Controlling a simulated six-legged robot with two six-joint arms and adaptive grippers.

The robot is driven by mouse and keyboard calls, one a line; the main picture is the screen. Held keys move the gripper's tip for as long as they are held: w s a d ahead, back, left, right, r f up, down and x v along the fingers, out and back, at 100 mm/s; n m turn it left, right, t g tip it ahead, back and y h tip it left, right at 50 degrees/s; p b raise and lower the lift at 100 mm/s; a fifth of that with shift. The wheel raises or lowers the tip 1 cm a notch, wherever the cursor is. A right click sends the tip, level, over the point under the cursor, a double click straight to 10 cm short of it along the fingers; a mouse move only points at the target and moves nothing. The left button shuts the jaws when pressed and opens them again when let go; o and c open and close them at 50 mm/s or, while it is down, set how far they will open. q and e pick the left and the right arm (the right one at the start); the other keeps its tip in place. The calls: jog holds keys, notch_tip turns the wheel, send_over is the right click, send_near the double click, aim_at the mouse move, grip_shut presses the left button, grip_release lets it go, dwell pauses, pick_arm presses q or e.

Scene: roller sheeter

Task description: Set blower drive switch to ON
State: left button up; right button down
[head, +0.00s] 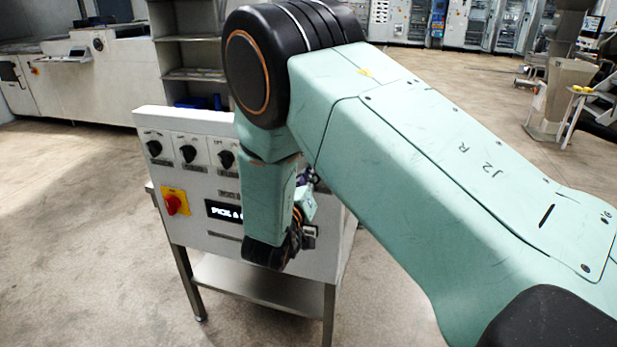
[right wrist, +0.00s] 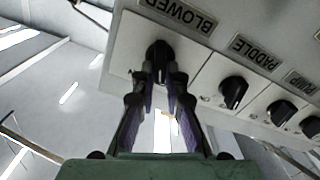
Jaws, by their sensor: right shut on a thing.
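The blower drive switch is a black rotary knob (right wrist: 158,48) on a white plate, with a BLOWER label (right wrist: 178,14) beside it in the right wrist view. My right gripper (right wrist: 163,76) is shut on this knob, one finger on each side. The fingertips cover part of the knob, so its exact setting is hard to read. In the head view my own arm hides this knob, and only a little of my right gripper (head: 306,182) shows beside the control cabinet (head: 315,240). My left gripper is not in view.
The paddle knob (right wrist: 232,91) and pump knob (right wrist: 280,112) sit close beside the gripped one. In the head view several black knobs, a red switch (head: 174,203) on yellow and a lit display (head: 222,211) are on the cabinet front.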

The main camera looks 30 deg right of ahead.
jog(key=shift+d, duration=0.1)
jog(key=shift+m, duration=0.3)
jog(key=shift+s+d+m+b, duration=0.1)
jog(key=shift+m+b, duration=0.2)
jog(key=shift+m, duration=1.8)
jog(key=shift+s+d+m+b, duration=0.1)
jog(key=shift+m+b, duration=0.2)
jog(key=shift+m, duration=1.8)
jog(key=c, duration=1.8)
grip_release()
jog(key=o, duration=0.4)
jog(key=shift+w+f, duration=0.1)
jog(key=shift+w, duration=0.05)
jog(key=shift+a, duration=0.1)
